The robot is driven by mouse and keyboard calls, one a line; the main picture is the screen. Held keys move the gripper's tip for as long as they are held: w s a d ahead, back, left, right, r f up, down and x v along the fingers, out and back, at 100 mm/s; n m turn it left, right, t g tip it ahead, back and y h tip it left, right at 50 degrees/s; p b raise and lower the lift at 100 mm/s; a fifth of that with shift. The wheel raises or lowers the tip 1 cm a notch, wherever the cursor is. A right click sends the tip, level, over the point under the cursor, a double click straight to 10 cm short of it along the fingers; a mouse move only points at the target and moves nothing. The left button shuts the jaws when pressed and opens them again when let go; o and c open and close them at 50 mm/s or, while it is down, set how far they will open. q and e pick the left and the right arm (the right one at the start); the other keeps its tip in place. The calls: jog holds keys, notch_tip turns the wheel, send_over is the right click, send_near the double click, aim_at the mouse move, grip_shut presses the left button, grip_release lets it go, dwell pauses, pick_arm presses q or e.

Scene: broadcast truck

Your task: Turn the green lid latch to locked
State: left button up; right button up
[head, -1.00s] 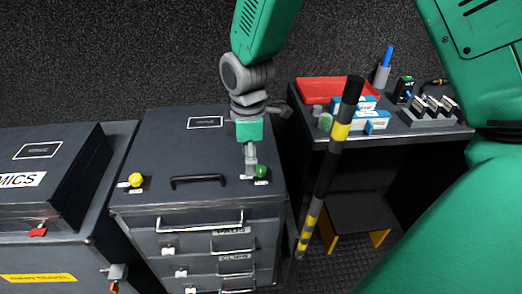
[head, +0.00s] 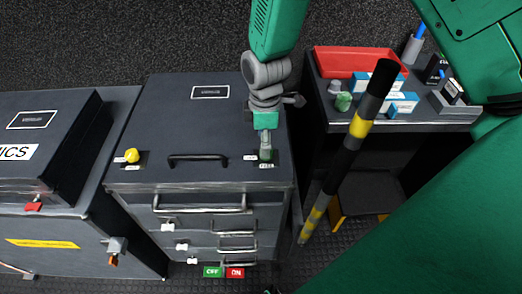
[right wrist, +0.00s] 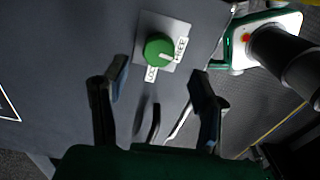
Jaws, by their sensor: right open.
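The green lid latch (right wrist: 158,49) is a round knob on a pale plate on the dark case lid. Its white mark points to the side of the FREE label (right wrist: 181,48); the LOCK label (right wrist: 151,74) is on the plate's lower edge. My right gripper (right wrist: 158,73) is open, its two fingers apart on either side of the view with the knob beyond and between them. I see no contact. In the head view my right gripper (head: 266,154) points down at the lid's right side and hides the latch. My left gripper is not in view.
A yellow latch (head: 132,156) and a black handle (head: 198,159) are on the same lid, above drawers with bar handles (head: 200,203). A black-and-yellow striped pole (head: 347,150) stands to the right. Beyond it is a desk with a red tray (head: 358,62).

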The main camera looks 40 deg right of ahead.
jog(key=d+f, duration=0.1)
jog(key=f, duration=0.2)
jog(key=d+f, duration=0.1)
jog(key=shift+s+d+f, duration=0.1)
jog(key=shift+d+f, duration=0.05)
jog(key=shift+d, duration=0.2)
jog(key=shift+f, duration=0.15)
jog(key=shift+a, duration=0.45)
jog(key=a, duration=0.2)
jog(key=shift+a+r, duration=0.25)
jog(key=shift+a, duration=0.05)
jog(key=shift+c, duration=0.8)
jog(key=c, duration=0.7)
jog(key=shift+d+f, duration=0.1)
jog(key=shift+d, duration=0.25)
jog(key=c, duration=0.3)
jog(key=shift+o, duration=0.2)
jog(key=shift+s+d+f, duration=0.1)
jog(key=shift+d+f, duration=0.05)
jog(key=shift+d, duration=0.75)
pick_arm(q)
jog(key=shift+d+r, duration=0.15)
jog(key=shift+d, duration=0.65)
pick_arm(e)
jog(key=shift+a, duration=0.15)
